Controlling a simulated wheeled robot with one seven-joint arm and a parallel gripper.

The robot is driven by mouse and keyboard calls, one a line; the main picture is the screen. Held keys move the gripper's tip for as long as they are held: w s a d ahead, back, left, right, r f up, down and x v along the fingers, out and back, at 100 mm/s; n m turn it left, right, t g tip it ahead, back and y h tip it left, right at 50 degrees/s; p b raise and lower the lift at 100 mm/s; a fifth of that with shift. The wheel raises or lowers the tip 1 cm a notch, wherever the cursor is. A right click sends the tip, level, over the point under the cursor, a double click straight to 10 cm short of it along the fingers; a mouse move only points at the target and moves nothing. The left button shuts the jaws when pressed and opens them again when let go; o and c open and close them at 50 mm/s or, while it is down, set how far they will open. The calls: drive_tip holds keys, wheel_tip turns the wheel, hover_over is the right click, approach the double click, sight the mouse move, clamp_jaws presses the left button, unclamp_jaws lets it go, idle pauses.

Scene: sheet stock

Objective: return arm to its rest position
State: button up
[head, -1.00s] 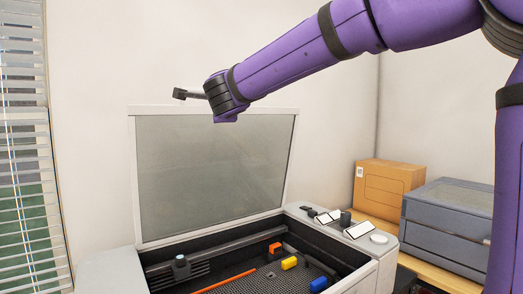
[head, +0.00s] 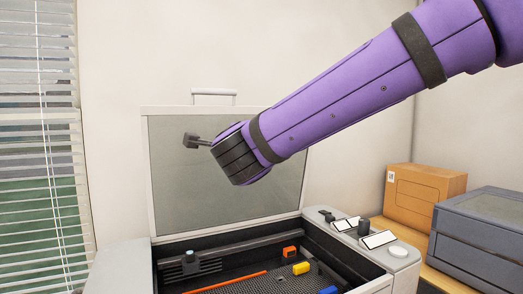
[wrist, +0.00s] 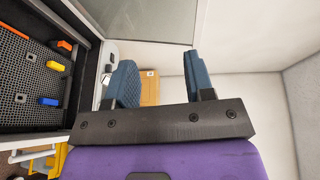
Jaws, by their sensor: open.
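My purple arm reaches in from the upper right of the head view. Its wrist is in front of the raised, grey-windowed lid (head: 185,200) of a machine. My gripper (wrist: 159,80) shows in the wrist view, with its two blue-grey fingers wide apart and nothing between them. The gripper fingers cannot be made out in the head view. The open machine bed (head: 235,280) lies below my wrist, apart from it. It holds an orange block (head: 290,251), a yellow block (head: 301,268), a blue block (head: 329,290) and a long orange strip (head: 225,283).
A control panel with a white round knob (head: 398,252) is on the machine's right rim. A cardboard box (head: 425,195) and a grey-blue case (head: 485,235) stand on a wooden bench at right. Window blinds (head: 35,150) hang at left. The wall above the lid is clear.

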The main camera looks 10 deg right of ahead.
drive_tip(key=shift+s+d+f, duration=0.1)
drive_tip(key=shift+s+f, duration=0.25)
drive_tip(key=s+d+f+m+g+h, duration=0.25)
drive_tip(key=s+d+m+g, duration=0.2)
drive_tip(key=d+m, duration=0.65)
drive_tip(key=s+d+f+m+g+h, duration=0.1)
drive_tip(key=s+d+f+m+g, duration=0.3)
drive_tip(key=d+m, duration=0.7)
drive_tip(key=s+f+m+g+y, duration=0.1)
drive_tip(key=s+f+m+y, duration=0.2)
drive_tip(key=s+m, duration=0.6)
drive_tip(key=s+f+m+g+y, duration=0.2)
drive_tip(key=s+m, duration=0.7)
drive_tip(key=m, duration=1.2)
drive_tip(key=shift+f+m+y, duration=0.3)
drive_tip(key=shift+f+y, duration=0.1)
drive_tip(key=shift+y, duration=0.15)
